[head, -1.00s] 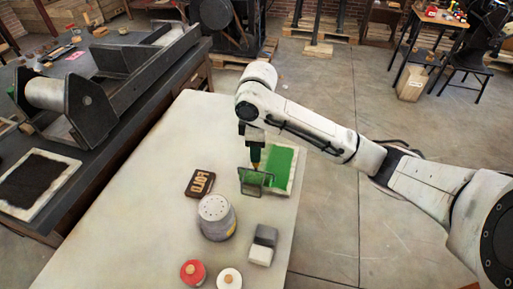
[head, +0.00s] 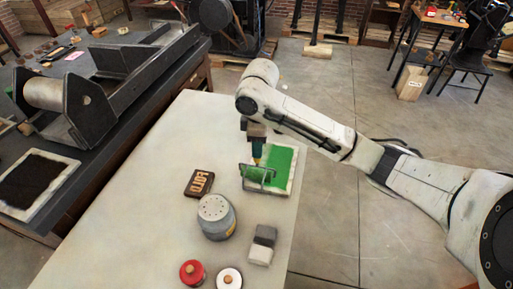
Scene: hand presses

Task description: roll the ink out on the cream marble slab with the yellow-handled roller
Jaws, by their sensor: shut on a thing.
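The cream marble slab (head: 293,177) lies on the pale table near its right edge. Green ink (head: 281,163) covers most of its visible top. My gripper (head: 257,154) points down over the slab's left part and is shut on the yellow-handled roller (head: 257,174). Only a small bit of the yellow handle shows below the jaws. The roller's metal frame and green-inked drum are low over the slab's left side; I cannot tell whether the drum touches it. The arm and roller hide part of the slab.
A dark lettered block (head: 199,183), a grey tin (head: 216,217), a grey-and-white block (head: 262,246) and red (head: 192,273) and white (head: 229,279) round containers stand near the slab. A press (head: 85,107) and a black-inked slab (head: 67,178) occupy the left bench. The table's lower left is clear.

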